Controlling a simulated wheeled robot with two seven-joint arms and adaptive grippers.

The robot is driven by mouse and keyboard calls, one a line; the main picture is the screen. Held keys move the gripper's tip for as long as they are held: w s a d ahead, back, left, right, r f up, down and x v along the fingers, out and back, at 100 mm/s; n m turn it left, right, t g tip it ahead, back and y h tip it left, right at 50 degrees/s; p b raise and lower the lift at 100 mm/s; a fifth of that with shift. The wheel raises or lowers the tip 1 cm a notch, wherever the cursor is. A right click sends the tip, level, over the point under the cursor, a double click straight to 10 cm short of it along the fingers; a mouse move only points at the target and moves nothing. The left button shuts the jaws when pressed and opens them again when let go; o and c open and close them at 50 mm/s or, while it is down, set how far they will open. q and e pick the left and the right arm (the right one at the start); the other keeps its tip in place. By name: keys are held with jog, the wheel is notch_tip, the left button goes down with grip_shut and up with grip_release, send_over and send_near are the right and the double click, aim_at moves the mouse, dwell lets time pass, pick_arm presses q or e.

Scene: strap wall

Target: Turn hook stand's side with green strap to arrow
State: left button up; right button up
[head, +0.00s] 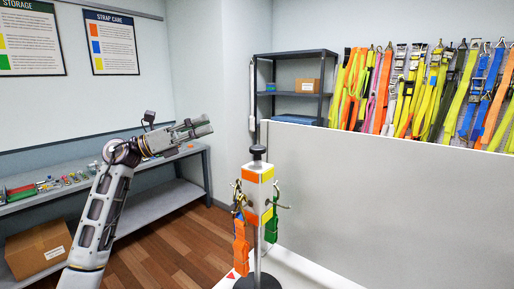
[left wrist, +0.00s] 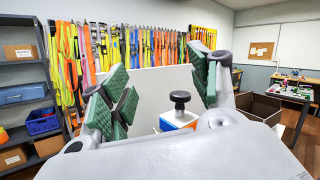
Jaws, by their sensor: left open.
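The hook stand (head: 257,191) stands upright on a white table, with a black knob on top, coloured panels and metal hooks. An orange strap (head: 241,248) hangs on its front-left side. A green strap (head: 271,226) hangs on its right side. A small red arrow mark (head: 231,275) lies on the table to the stand's front left. My left gripper (head: 197,129) is raised, left of and above the stand, apart from it. In the left wrist view its green-padded fingers (left wrist: 158,92) are spread and empty; the stand's knob (left wrist: 180,98) shows beyond them. My right gripper is out of view.
A grey panel (head: 390,190) stands behind and right of the stand, with many hanging straps (head: 420,90) beyond it. A workbench (head: 185,158) with small items runs along the left wall, with a cardboard box (head: 38,248) below. Air around the stand's left is clear.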

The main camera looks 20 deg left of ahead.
aim_at(258, 147)
pick_arm(q)
notch_tip(258, 147, down, 6)
jog(key=s+d+m+g+y, duration=0.1)
jog(key=d+m+g, duration=0.1)
jog(key=m+g, duration=0.1)
jog(key=shift+s+m+g+y, duration=0.35)
jog(key=shift+m+g+y, duration=0.05)
jog(key=shift+m, duration=0.4)
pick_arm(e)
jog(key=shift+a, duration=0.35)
pick_arm(q)
jog(key=shift+d, duration=0.2)
jog(key=shift+p+x, duration=2.25)
jog(key=shift+x, duration=4.55)
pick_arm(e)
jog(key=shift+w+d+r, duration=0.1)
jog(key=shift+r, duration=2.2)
pick_arm(q)
jog(key=shift+f, duration=0.1)
grip_shut()
